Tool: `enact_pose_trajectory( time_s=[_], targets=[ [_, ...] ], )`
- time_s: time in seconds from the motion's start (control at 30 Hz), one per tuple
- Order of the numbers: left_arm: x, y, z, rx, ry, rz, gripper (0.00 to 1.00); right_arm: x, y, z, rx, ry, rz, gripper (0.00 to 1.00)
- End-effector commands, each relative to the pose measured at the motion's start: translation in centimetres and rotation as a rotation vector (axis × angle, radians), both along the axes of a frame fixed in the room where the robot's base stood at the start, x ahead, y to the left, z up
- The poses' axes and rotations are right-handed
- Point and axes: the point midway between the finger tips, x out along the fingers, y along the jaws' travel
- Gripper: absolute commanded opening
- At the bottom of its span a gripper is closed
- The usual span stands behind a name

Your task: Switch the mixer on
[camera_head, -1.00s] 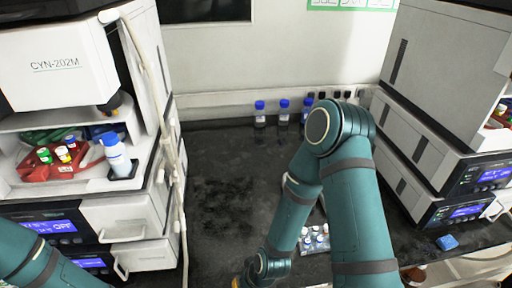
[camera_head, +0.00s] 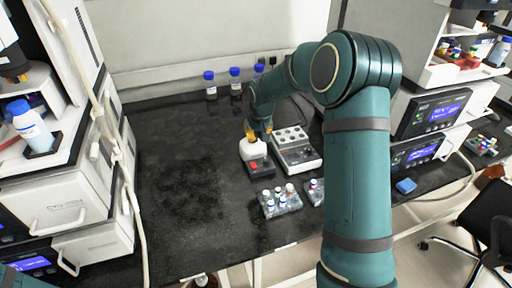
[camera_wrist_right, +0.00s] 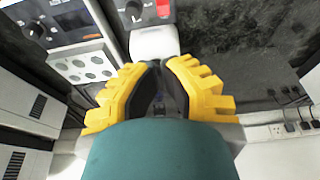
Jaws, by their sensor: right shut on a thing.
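The mixer (camera_head: 258,167) is a small device with a white top and a dark front bearing a red switch. It stands on the dark bench in the middle of the head view. In the right wrist view its red switch (camera_wrist_right: 163,8) and a dark knob (camera_wrist_right: 133,10) show at the top edge. My right gripper (camera_head: 259,133) is just above the mixer's white top. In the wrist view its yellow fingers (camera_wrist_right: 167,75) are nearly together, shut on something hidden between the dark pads. Whether it touches the mixer I cannot tell. My left gripper is out of view.
A grey block with round wells (camera_head: 296,150) stands close right of the mixer. A clear rack of small vials (camera_head: 280,201) is in front. Several blue-capped bottles (camera_head: 235,82) line the back. Instrument stacks flank the bench. The bench left of the mixer is clear.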

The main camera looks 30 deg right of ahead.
Motion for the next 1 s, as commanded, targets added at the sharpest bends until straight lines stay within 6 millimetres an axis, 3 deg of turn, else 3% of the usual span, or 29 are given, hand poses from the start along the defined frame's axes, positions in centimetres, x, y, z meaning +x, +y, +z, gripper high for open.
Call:
enact_pose_trajectory(
  time_s=[0.4, 0.6, 0.8, 1.0],
  targets=[
    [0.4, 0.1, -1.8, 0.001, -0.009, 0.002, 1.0, 2.1, -0.4, -8.0, 0.002, 0.004, 0.001, 0.0],
    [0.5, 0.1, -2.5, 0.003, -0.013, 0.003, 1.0, 2.3, -0.5, -11.0, 0.001, 0.002, 0.0, 0.0],
    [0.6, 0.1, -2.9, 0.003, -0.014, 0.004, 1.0, 2.3, -0.5, -12.5, 0.002, 0.0, 0.002, 0.0],
    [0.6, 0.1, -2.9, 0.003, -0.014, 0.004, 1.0, 2.3, -0.5, -12.7, 0.001, 0.0, 0.0, 0.0]
  ],
)
